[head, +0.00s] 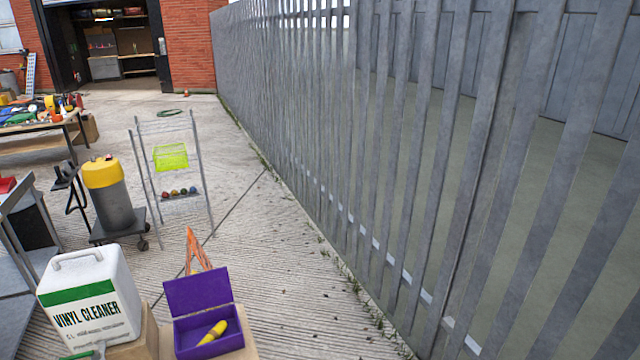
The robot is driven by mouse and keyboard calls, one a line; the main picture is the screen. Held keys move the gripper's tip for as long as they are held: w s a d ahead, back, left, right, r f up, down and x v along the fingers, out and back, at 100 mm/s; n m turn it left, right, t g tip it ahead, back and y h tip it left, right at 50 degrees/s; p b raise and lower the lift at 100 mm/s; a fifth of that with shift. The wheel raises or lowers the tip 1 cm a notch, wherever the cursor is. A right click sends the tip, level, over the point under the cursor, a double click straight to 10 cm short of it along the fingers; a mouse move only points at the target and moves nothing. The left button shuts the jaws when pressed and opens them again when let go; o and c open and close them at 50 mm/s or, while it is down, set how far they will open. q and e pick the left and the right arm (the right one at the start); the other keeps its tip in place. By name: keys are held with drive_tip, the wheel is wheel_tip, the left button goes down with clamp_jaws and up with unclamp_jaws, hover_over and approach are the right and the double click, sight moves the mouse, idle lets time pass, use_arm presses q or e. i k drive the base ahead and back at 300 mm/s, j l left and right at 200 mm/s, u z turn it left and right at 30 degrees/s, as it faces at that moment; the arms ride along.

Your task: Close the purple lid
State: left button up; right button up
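A purple box (243,316) stands on a light wooden surface at the bottom of the head view, left of centre. Its purple lid (198,291) is open and stands up, leaning back at the far side of the box. A yellow object (213,333) with a rounded end lies inside the box. Neither of my grippers shows in the head view.
A white vinyl cleaner jug (90,300) stands left of the box. An orange thing (197,252) rises behind the lid. Beyond are a yellow-topped grey canister (112,195) on a cart and a metal rack (175,165). A grey fence (400,180) runs along the right; open concrete lies between.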

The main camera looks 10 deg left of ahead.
sight(197, 292)
drive_tip(key=z, duration=0.85)
drive_tip(key=i+u, duration=0.25)
drive_tip(key=i, duration=0.25)
drive_tip(key=i+l+u, duration=0.1)
drive_tip(key=i+u, duration=0.15)
drive_tip(key=i, duration=0.25)
drive_tip(key=i+l+u, duration=0.3)
drive_tip(key=i, duration=0.2)
drive_tip(key=i+j+u, duration=0.35)
drive_tip(key=i, duration=0.2)
drive_tip(key=i+u, duration=0.4)
drive_tip(key=i, duration=0.2)
drive_tip(key=i+l+u, duration=0.15)
drive_tip(key=i+u, duration=0.2)
drive_tip(key=i, duration=0.2)
drive_tip(key=i+u, duration=0.15)
drive_tip(key=i, duration=0.75)
drive_tip(key=i+l+u, duration=0.15)
drive_tip(key=i, duration=0.7)
drive_tip(key=u, duration=0.5)
drive_tip(key=i+u, duration=0.1)
drive_tip(key=u, duration=0.35)
drive_tip(key=l+u, duration=0.1)
drive_tip(key=u, duration=0.4)
drive_tip(key=l+u, duration=0.1)
drive_tip(key=u, duration=2.4)
drive_tip(key=k+l+u, duration=0.15)
drive_tip(key=u, duration=0.15)
drive_tip(key=l, duration=0.1)
